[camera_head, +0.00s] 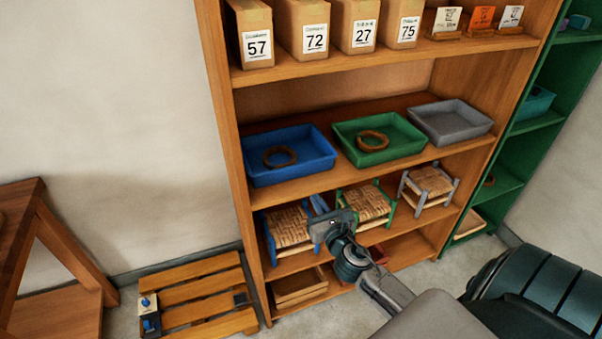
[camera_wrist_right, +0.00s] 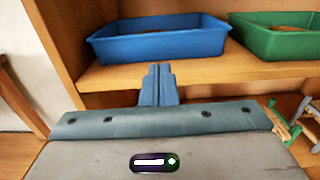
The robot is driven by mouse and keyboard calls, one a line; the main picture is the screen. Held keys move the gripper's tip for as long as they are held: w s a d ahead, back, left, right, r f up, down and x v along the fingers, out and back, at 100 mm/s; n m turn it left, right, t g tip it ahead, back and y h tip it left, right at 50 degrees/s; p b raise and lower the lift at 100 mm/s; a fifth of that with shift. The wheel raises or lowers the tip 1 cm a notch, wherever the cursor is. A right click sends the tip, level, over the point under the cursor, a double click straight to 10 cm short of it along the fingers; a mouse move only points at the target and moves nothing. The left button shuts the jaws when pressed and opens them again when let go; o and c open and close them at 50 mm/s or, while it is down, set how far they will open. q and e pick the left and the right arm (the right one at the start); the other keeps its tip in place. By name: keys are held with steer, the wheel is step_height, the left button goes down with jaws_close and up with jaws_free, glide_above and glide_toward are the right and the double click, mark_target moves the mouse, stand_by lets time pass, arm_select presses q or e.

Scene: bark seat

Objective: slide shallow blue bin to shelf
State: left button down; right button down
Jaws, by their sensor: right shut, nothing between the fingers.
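The shallow blue bin (camera_head: 302,171) sits on the middle shelf board (camera_head: 332,177) of the wooden shelf unit, at its left end. A brown ring (camera_head: 280,156) lies inside it. My right gripper (camera_head: 319,203) is in front of the shelf, below and in front of the blue bin. In the right wrist view the blue bin (camera_wrist_right: 160,46) is straight ahead, and my right gripper's fingers (camera_wrist_right: 157,72) are shut and empty, pointing at its front wall. A gap between fingertips and bin cannot be judged exactly. My left gripper is not in view.
A green bin (camera_head: 397,153) with a ring and a grey bin (camera_head: 450,121) stand to the right on the same board. Small woven stools (camera_head: 291,229) stand on the board below. A slatted wooden pallet (camera_head: 199,303) lies on the floor at left.

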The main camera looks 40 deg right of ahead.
mark_target(297, 167)
steer(key=p+x, duration=0.2)
steer(key=x, duration=0.9)
steer(key=shift+w+a, duration=0.1)
steer(key=shift+w, duration=0.05)
steer(key=shift+w+d, duration=0.2)
steer(key=shift+w, duration=0.45)
